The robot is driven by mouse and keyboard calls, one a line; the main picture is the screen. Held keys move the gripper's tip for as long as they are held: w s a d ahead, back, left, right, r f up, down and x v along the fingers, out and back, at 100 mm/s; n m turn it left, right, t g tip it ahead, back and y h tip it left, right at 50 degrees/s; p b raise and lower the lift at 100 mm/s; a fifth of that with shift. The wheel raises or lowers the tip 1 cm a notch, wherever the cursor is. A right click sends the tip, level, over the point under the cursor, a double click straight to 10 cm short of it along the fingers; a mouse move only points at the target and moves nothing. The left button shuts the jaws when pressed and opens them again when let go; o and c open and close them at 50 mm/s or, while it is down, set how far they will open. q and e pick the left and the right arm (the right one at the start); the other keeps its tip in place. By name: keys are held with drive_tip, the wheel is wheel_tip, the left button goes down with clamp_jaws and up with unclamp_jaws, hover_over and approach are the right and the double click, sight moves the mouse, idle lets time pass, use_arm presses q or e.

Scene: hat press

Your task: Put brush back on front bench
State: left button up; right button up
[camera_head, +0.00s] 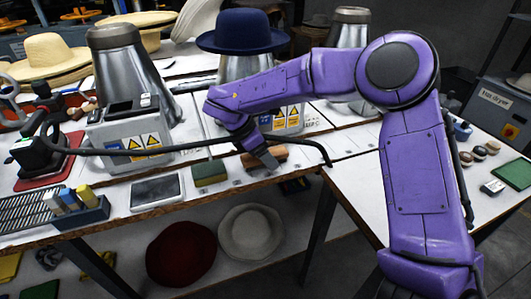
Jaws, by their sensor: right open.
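A brown wooden brush (281,153) lies near the front edge of the white front bench (225,186). My right gripper (266,162) points down at the brush, with its fingers in front of part of it. It is open; whether a finger touches the brush I cannot tell. The brush's underside is hidden. My left gripper is not in view.
A green and yellow sponge (210,173) and a grey tablet (157,191) lie left of the brush. A black hose (318,150) curves close to my gripper. Steel press cones (123,68) and a blue hat (241,30) stand behind. Hats lie on the shelf below.

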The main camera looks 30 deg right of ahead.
drive_tip(key=v, duration=1.1)
drive_tip(key=shift+a+r, duration=0.25)
drive_tip(key=shift+r, duration=0.1)
